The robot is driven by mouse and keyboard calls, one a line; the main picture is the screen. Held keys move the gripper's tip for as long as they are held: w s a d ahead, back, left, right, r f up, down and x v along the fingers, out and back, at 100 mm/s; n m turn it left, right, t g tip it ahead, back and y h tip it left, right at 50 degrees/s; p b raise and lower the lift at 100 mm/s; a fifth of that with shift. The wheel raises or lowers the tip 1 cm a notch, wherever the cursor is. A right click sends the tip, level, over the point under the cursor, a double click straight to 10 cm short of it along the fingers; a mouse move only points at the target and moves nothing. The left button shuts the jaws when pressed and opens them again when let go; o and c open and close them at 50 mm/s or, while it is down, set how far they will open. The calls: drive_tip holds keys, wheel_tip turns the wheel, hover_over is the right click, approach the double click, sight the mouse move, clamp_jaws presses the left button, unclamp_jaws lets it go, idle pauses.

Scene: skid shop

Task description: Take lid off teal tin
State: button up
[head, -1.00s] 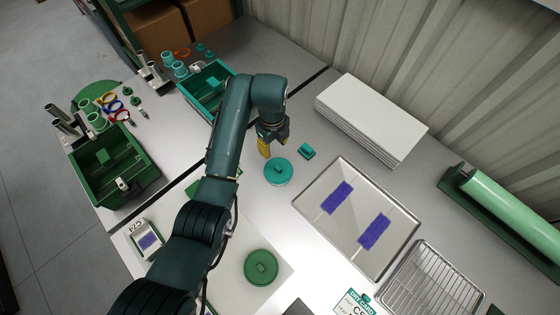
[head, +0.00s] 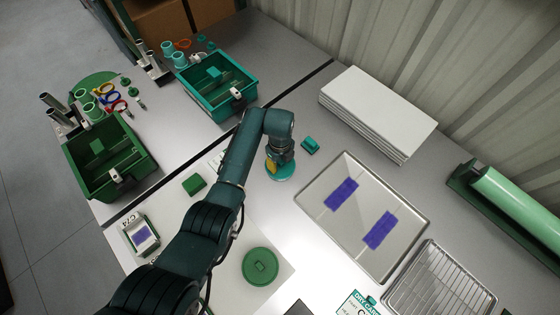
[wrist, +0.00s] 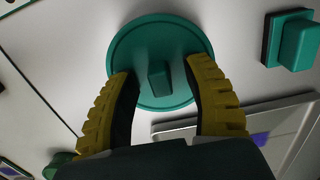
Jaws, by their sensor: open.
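The teal tin (head: 281,172) stands on the grey bench in the head view, partly hidden behind my gripper. In the wrist view its round teal lid (wrist: 134,48) shows from above, with a small block-shaped knob (wrist: 159,78) at its middle. My gripper (wrist: 160,72) is open, its two yellow ridged fingers on either side of the knob, with gaps to it. The fingers overlap the lid in the wrist view; I cannot tell whether they touch it. In the head view my gripper (head: 277,160) is right over the tin.
A small teal block (head: 310,146) lies just right of the tin. A metal tray (head: 398,228) with purple strips is to the lower right, and a white stack (head: 378,108) is behind. A round green lid (head: 260,266) lies in front. Green and teal bins (head: 226,107) stand left.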

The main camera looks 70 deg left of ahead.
clamp_jaws()
idle(0.3)
